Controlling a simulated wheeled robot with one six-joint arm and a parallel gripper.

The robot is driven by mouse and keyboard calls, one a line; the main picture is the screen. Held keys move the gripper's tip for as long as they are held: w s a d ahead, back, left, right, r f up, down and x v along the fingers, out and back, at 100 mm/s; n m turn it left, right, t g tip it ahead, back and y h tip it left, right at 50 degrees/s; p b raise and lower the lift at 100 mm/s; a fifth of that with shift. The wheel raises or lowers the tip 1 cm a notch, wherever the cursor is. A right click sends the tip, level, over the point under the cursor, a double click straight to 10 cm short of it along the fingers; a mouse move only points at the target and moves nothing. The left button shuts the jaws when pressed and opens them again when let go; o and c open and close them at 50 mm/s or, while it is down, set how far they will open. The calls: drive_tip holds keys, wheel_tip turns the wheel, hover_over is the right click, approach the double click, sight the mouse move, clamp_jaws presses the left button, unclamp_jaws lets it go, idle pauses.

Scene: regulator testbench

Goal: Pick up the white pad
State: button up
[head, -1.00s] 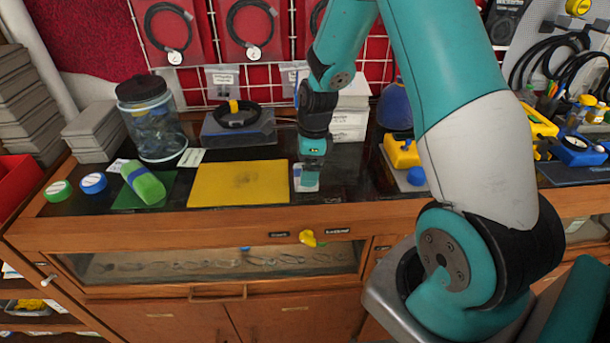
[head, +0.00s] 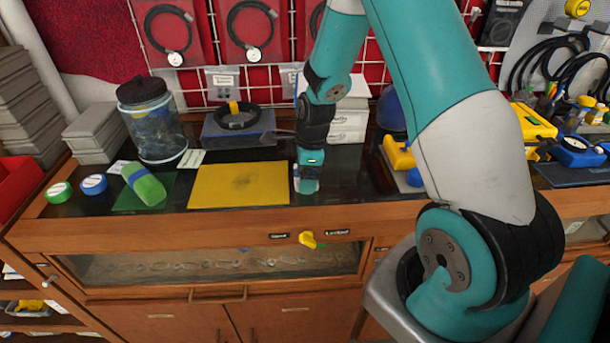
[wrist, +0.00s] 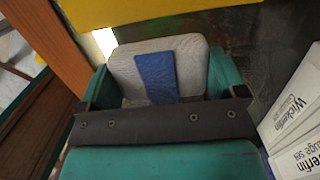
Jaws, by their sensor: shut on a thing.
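The white pad (wrist: 190,62) shows in the wrist view as a pale grey-white block with rounded corners and a blue band across its middle. My gripper (wrist: 160,78) is shut on it, with one teal finger at each side. In the head view my gripper (head: 308,183) points down at the counter, just right of the yellow mat. The pad is mostly hidden there behind the gripper. I cannot tell whether the pad touches the counter.
The yellow mat (head: 240,184) lies to the left. White boxes (head: 348,122) stand behind and right of my gripper, close by in the wrist view. A blue box with a black coil (head: 238,128) is behind the mat. The counter's wooden front edge (head: 180,222) is near.

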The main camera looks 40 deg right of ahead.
wheel_tip(320, 180, up, 20)
drive_tip(key=shift+f+b, duration=0.2)
drive_tip(key=shift+b, duration=0.15)
